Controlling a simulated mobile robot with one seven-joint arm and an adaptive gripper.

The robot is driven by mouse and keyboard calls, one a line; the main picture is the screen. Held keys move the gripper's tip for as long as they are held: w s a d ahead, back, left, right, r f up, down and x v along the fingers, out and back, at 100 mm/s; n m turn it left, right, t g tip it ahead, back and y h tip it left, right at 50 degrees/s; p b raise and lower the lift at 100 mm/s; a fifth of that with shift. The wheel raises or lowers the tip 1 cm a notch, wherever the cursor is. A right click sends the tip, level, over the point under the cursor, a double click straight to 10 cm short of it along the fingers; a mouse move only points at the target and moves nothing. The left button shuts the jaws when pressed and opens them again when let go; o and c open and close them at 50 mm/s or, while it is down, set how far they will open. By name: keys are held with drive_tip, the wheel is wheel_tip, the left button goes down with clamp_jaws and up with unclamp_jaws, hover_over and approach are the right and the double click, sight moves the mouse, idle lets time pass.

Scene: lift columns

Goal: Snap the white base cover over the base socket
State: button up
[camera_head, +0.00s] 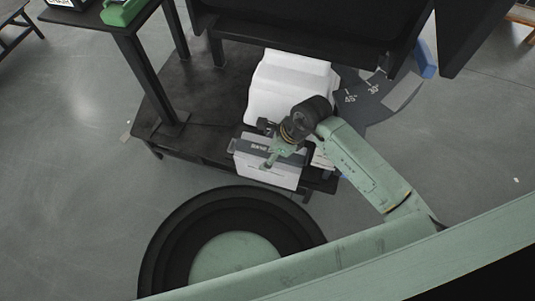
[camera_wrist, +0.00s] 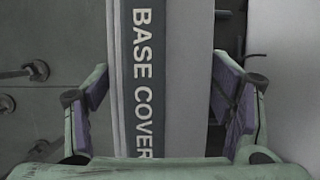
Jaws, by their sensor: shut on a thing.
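The white base cover (camera_head: 266,171) is a box-like piece with a grey band marked "BASE COVER". It hangs at the front edge of the dark platform in the head view. My gripper (camera_head: 277,151) is over its top and shut on it. In the wrist view, the cover's labelled band (camera_wrist: 143,80) runs between the two purple-padded fingers of my gripper (camera_wrist: 160,88). I cannot make out the base socket; the cover, my arm and the white column part hide that area.
A white moulded column part (camera_head: 290,85) stands behind the cover on the dark platform (camera_head: 185,88). A black panel (camera_head: 310,25) overhangs it. A dark table (camera_head: 125,42) with a green item (camera_head: 122,12) is at upper left. Grey floor (camera_head: 60,180) is clear at left.

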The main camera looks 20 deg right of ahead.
drive_tip(key=w+d+f, duration=0.2)
drive_tip(key=w+d, duration=0.3)
drive_tip(key=w, duration=0.3)
drive_tip(key=shift+w+d+f, duration=0.25)
drive_tip(key=shift+d, duration=0.15)
drive_tip(key=shift+a+f+b, duration=0.15)
drive_tip(key=shift+f+b, duration=0.4)
drive_tip(key=shift+b, duration=0.8)
idle(2.3)
drive_tip(key=o, duration=1.5)
drive_tip(key=shift+o, duration=0.2)
drive_tip(key=shift+r, duration=0.1)
